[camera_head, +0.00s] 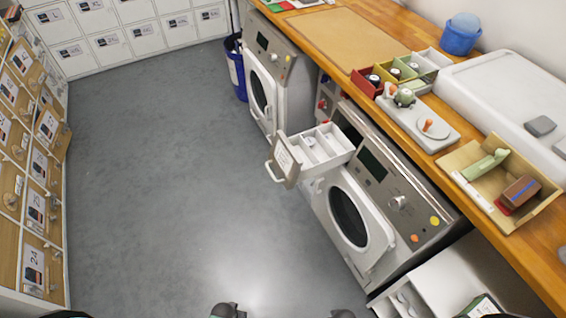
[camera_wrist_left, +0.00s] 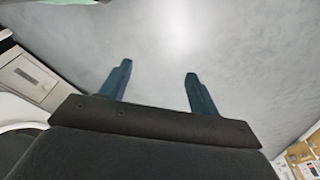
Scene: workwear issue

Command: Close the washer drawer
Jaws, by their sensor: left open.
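The washer drawer (camera_head: 322,150) is pulled out from the upper left of the near washer (camera_head: 318,203). It is white with several compartments, and its labelled front and loop handle (camera_head: 270,171) face the aisle. The washer's round door (camera_head: 372,252) is below it. My left gripper (camera_wrist_left: 156,70) is open and empty over the floor, its two dark fingers well apart in the left wrist view. Dark tips, apparently of my left gripper (camera_head: 228,311) and right gripper (camera_head: 342,314), show at the bottom edge of the head view, well short of the drawer. The right jaws are mostly cut off.
Grey floor (camera_head: 160,170) is clear in the middle. Lockers (camera_head: 40,150) line the left and cabinets (camera_head: 140,38) the back. A second washer (camera_head: 293,90) and blue bin (camera_head: 238,78) stand behind. A wooden counter (camera_head: 400,115) with trays runs along the right. An open white drawer (camera_head: 428,296) is near the bottom right.

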